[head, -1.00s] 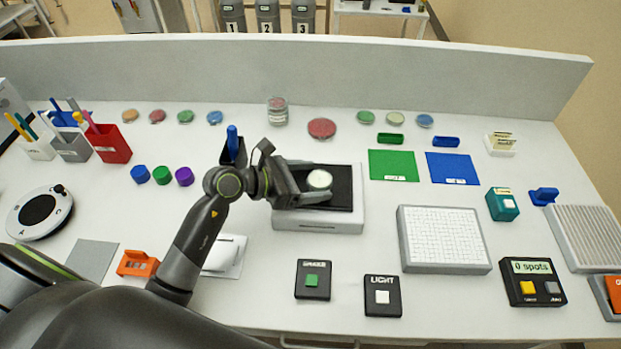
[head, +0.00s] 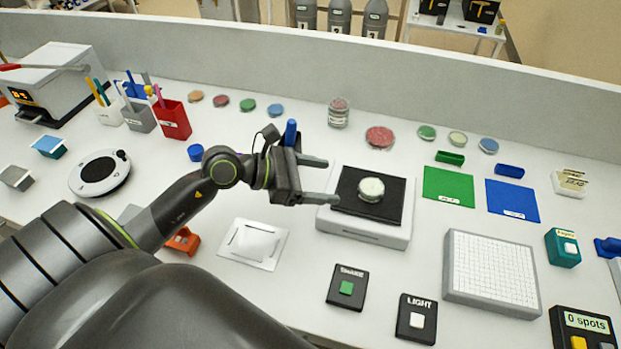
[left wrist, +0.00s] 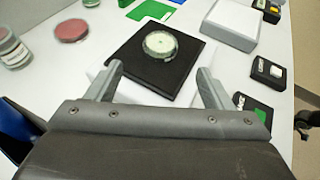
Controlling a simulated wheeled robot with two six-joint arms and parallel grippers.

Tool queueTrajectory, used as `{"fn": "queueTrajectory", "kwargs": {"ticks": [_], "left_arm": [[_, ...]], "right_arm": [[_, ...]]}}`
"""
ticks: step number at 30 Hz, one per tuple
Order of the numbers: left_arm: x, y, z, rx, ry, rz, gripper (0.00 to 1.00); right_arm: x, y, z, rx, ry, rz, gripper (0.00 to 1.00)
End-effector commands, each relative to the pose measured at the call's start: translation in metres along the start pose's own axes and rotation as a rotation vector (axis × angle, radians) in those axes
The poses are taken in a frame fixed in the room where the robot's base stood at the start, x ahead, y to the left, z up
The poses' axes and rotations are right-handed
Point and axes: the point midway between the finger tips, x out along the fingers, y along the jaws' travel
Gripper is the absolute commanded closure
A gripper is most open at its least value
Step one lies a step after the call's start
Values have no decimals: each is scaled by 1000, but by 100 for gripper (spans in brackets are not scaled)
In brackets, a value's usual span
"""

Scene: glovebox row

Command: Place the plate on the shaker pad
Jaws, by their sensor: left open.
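The plate (head: 371,189), a small round dish with a pale green-white top, lies flat on the black shaker pad (head: 392,214) on top of the white shaker (head: 362,231). In the left wrist view the plate (left wrist: 160,45) sits on the black pad (left wrist: 140,78), ahead of the fingertips. My left gripper (head: 330,179) is open and empty, its fingers just left of the plate and apart from it. My right gripper does not show.
A SHAKE button box (head: 347,288) and a LIGHT button box (head: 416,320) stand in front of the shaker. Green (head: 448,186) and blue (head: 512,201) mats lie to its right. A red dish (head: 380,138) and a jar (head: 339,112) stand behind it.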

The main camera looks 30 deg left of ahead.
Motion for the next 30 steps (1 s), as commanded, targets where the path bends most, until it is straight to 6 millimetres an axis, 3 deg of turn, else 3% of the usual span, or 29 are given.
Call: {"fn": "queueTrajectory", "kwargs": {"ticks": [9,30], "left_arm": [[-20,0,0,-1,1,-1,25],[-24,0,6,-1,0,-2,25]], "right_arm": [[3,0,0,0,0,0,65],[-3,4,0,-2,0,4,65]]}}
